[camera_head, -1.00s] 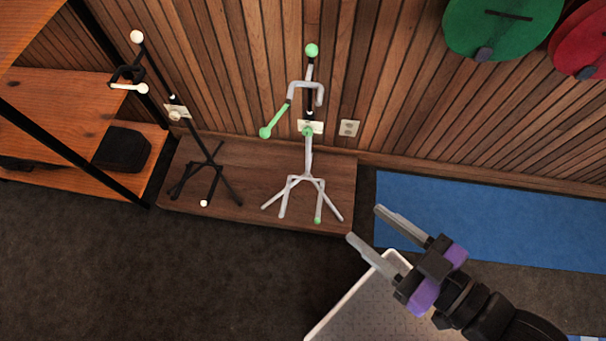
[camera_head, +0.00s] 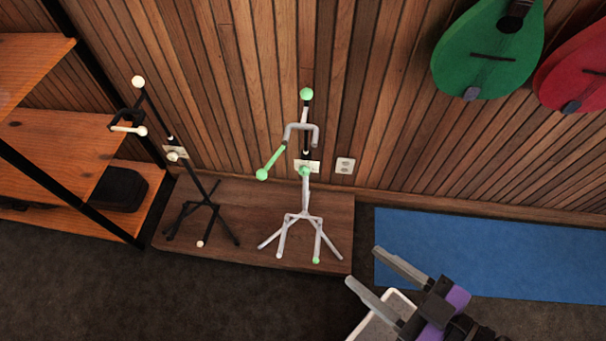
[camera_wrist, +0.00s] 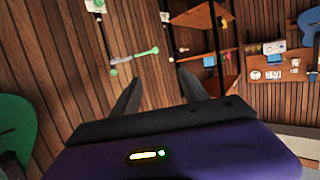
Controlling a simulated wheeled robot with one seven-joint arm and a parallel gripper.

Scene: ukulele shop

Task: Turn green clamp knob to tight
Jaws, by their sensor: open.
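A pale grey stand (camera_head: 306,200) with green parts stands upright on a low wooden platform. It has a green ball at its top (camera_head: 307,94), a green-ended lever (camera_head: 270,164) reaching to the left, and a green knob (camera_head: 304,171) midway up the pole. I cannot tell for sure which green part is the clamp knob. My gripper (camera_head: 362,266) is open and empty, to the right of the stand and apart from it. In the wrist view, the green lever (camera_wrist: 142,53) shows beyond my open fingers (camera_wrist: 160,76).
A black stand (camera_head: 200,205) with cream ends stands left on the same platform (camera_head: 240,205). Wooden shelves (camera_head: 60,140) are at the left. Green (camera_head: 490,50) and red (camera_head: 580,70) instruments hang on the slatted wall. A blue mat (camera_head: 480,255) lies right; dark floor in front is clear.

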